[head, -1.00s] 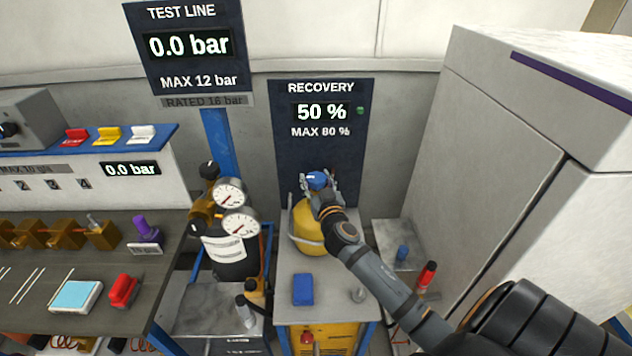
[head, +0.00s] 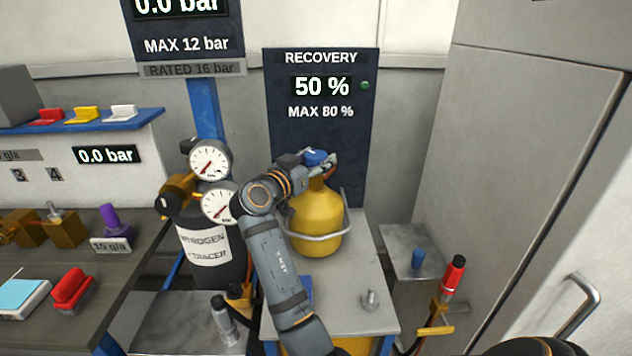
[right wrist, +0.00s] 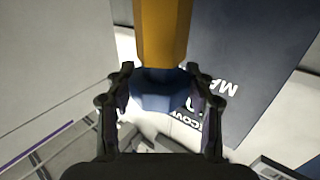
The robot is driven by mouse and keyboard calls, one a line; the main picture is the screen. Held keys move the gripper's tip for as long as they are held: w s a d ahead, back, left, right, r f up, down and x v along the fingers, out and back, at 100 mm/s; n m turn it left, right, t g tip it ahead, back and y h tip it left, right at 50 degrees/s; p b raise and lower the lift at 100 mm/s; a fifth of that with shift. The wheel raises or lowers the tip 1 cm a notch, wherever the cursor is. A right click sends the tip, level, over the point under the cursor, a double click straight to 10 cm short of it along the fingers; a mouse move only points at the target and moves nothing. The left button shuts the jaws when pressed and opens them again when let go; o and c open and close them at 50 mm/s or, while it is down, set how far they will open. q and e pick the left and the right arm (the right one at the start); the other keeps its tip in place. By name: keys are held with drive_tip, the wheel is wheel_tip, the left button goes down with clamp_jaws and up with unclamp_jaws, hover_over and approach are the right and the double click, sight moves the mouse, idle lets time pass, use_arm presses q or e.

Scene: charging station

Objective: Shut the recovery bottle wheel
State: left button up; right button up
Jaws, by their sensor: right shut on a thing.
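The yellow recovery bottle (head: 316,215) stands upright on the grey cart top, below the RECOVERY panel. Its blue wheel (head: 315,157) sits at the top of the bottle. My right gripper (head: 312,163) is at the wheel, with its arm coming up from below and bending in from the left of the bottle. In the right wrist view the two fingers (right wrist: 159,85) are on either side of the blue wheel, which also shows there (right wrist: 160,92), shut on it. The yellow body fills the top of that view. My left gripper is not in view.
The RECOVERY panel (head: 320,112) behind reads 50 %, MAX 80 %. The dark nitrogen tracer cylinder (head: 208,255) with two gauges stands close to the left of my right arm. A grey cabinet (head: 520,150) stands at the right. A small blue cap (head: 417,259) is on a low shelf.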

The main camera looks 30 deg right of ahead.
drive_tip(key=m+g+b, duration=0.2)
drive_tip(key=g, duration=0.1)
drive_tip(key=m+g+h+b, duration=0.1)
drive_tip(key=g, duration=0.1)
drive_tip(key=shift+f+m+g+b, duration=0.1)
drive_tip(key=shift+m+g+b, duration=0.25)
drive_tip(key=shift+m+g, duration=0.05)
drive_tip(key=shift+m+g+b, duration=0.4)
drive_tip(key=shift+m+g, duration=0.4)
drive_tip(key=shift+g, duration=0.4)
drive_tip(key=m+g, duration=0.1)
drive_tip(key=g, duration=0.1)
drive_tip(key=shift+m+g, duration=0.3)
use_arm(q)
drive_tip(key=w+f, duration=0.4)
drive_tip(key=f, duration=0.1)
use_arm(e)
drive_tip(key=shift+m+g, duration=0.3)
drive_tip(key=shift+g, duration=0.1)
drive_tip(key=shift+m+g, duration=0.3)
drive_tip(key=shift+g, duration=0.2)
drive_tip(key=o, duration=1.2)
drive_tip(key=shift+d, duration=0.1)
